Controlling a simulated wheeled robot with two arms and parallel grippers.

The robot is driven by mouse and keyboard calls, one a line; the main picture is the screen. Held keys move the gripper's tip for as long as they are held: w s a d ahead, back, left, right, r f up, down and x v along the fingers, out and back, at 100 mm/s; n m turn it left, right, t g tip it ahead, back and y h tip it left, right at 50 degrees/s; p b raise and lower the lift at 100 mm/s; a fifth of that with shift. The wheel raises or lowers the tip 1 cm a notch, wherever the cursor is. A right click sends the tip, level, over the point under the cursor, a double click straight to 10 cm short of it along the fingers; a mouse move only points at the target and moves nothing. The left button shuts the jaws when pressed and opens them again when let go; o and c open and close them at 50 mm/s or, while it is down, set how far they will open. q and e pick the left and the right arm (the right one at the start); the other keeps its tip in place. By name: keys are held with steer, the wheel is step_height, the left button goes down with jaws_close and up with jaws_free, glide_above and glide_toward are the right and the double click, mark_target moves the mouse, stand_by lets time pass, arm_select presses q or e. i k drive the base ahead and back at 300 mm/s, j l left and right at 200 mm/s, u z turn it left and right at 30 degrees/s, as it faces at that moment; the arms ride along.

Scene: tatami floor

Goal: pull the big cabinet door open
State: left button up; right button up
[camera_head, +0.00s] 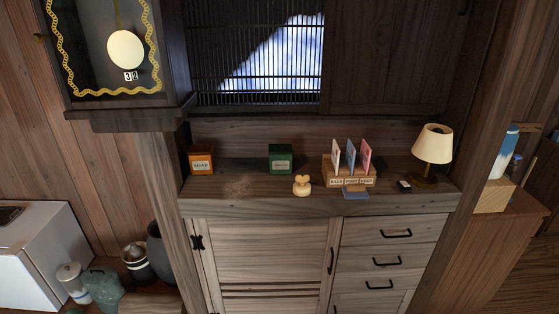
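The big cabinet door (265,252) is a wooden panel at the lower left of the cabinet front. It looks shut, flush with the frame. A dark vertical handle (331,261) is on its right edge, and a black hinge (197,243) is on its left side. The bottom of the door runs out of view. Neither of my grippers is in view, so their state and their place relative to the handle are hidden.
Drawers with dark handles (387,262) sit right of the door. The cabinet top (240,205) holds small boxes, a card holder (349,181) and a lamp (433,143). A white box (42,257) and several jars stand at lower left. A wooden cabinet (497,245) stands at right.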

mark_target(281, 266)
steer(key=i+z, duration=0.3)
steer(key=i, duration=0.2)
steer(key=i+z, duration=0.3)
steer(key=i, duration=0.15)
